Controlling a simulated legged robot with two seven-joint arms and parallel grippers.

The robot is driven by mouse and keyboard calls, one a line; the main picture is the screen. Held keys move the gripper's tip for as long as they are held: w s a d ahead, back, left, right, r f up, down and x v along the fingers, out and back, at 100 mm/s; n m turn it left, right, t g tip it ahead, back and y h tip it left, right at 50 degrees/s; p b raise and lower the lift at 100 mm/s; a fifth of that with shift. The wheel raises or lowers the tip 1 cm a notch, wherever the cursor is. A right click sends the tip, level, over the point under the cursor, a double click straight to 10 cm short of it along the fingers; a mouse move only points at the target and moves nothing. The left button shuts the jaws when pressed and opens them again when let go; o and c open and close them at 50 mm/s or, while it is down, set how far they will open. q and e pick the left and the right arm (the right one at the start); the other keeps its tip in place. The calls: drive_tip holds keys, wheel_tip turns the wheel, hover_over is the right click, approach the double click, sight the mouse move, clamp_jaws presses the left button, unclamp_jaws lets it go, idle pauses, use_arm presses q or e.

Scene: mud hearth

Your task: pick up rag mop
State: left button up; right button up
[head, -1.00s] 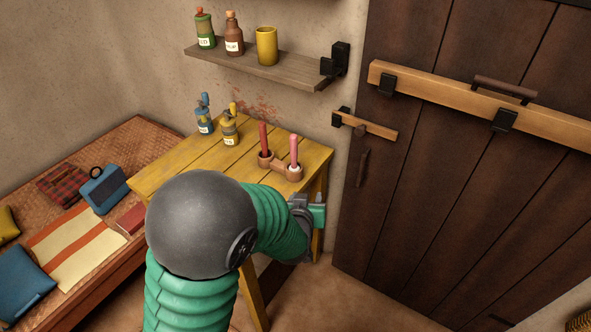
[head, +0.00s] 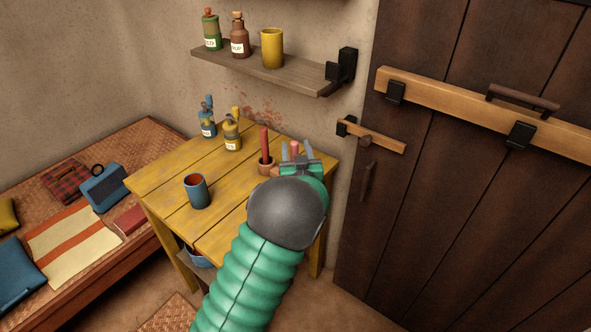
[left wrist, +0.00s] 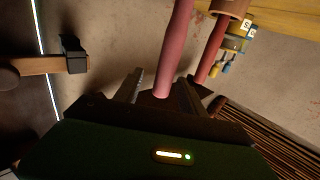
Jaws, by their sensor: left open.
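A pink rod (head: 294,147) stands upright at the right of the yellow table; I cannot tell from its shape whether it is the rag mop's handle. A red rod (head: 265,140) stands beside it in a brown clay holder (head: 266,168). My left gripper (head: 297,154) is open, with its fingers on either side of the pink rod. In the left wrist view the pink rod (left wrist: 174,50) reaches down between the open fingers (left wrist: 160,86); contact is unclear. The red rod (left wrist: 212,48) is just outside them. My wrist hides the pink rod's base. My right gripper is out of view.
The yellow table (head: 165,190) also holds a blue cup (head: 197,191) and two small bottles (head: 232,135). A shelf (head: 260,72) hangs above. A dark barred door (head: 450,200) stands right; a woven bed (head: 140,140) is left.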

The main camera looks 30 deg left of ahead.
use_arm(q)
drive_tip(key=x, duration=0.3)
drive_tip(key=shift+w+a+f, duration=0.25)
drive_tip(key=shift+a+f, duration=0.05)
drive_tip(key=shift+a, duration=0.3)
drive_tip(key=shift+s+d, duration=0.1)
drive_tip(key=shift+d, duration=0.2)
clamp_jaws()
